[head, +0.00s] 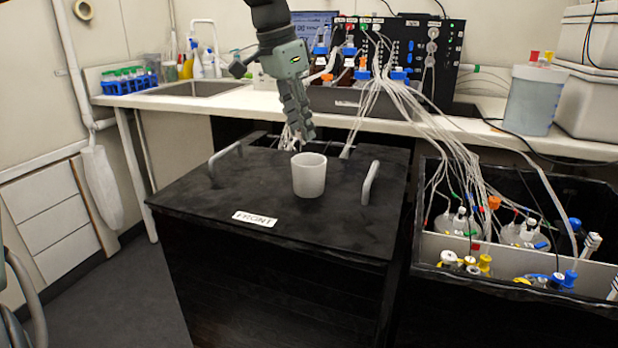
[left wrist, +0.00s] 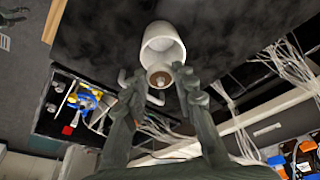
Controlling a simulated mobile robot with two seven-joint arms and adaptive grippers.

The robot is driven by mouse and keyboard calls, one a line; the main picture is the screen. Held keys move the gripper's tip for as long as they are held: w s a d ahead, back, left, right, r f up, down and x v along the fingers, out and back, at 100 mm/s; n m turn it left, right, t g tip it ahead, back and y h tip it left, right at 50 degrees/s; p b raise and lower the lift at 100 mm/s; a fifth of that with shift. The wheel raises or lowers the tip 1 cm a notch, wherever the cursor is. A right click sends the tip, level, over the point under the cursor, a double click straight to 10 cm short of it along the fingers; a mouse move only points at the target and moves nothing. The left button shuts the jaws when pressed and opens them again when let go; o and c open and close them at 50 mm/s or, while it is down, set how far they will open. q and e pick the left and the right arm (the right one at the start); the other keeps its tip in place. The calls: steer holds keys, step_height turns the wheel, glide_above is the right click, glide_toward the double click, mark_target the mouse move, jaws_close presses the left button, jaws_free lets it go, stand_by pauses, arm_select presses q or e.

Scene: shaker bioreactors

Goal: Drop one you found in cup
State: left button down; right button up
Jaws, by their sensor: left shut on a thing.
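The white cup (head: 309,175) stands upright on the black lid. In the left wrist view the cup (left wrist: 160,44) shows just beyond my fingers. My left gripper (head: 303,136) points down above and slightly behind the cup in the head view. In the left wrist view, its fingers (left wrist: 160,88) are shut on a small round brownish piece with a pale rim (left wrist: 160,78), which overlaps the cup's near edge in the picture. What the piece is I cannot tell. A grey-green shape at the wrist view's top left corner looks like my right gripper (left wrist: 12,16), cut off.
The black lid (head: 200,205) has two metal handles (head: 370,183) and a FRONT label (head: 255,219). Bundled white tubes (head: 385,105) hang behind it. A black box (head: 440,265) of tubed bottles stands right. The lid around the cup is clear.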

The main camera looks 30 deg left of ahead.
arm_select(q)
steer(key=shift+f, duration=0.1)
steer(key=c, duration=1.6)
jaws_free()
steer(key=o, duration=0.5)
steer(key=shift+c, duration=0.2)
arm_select(e)
steer(key=shift+w+d+r, duration=0.1)
steer(key=shift+w+d, duration=0.1)
steer(key=shift+d, duration=0.25)
arm_select(q)
steer(key=shift+r, duration=0.2)
steer(key=v, duration=1.1)
steer(key=shift+r, duration=0.3)
arm_select(e)
steer(key=shift+a, duration=0.2)
arm_select(q)
steer(key=shift+s, duration=0.2)
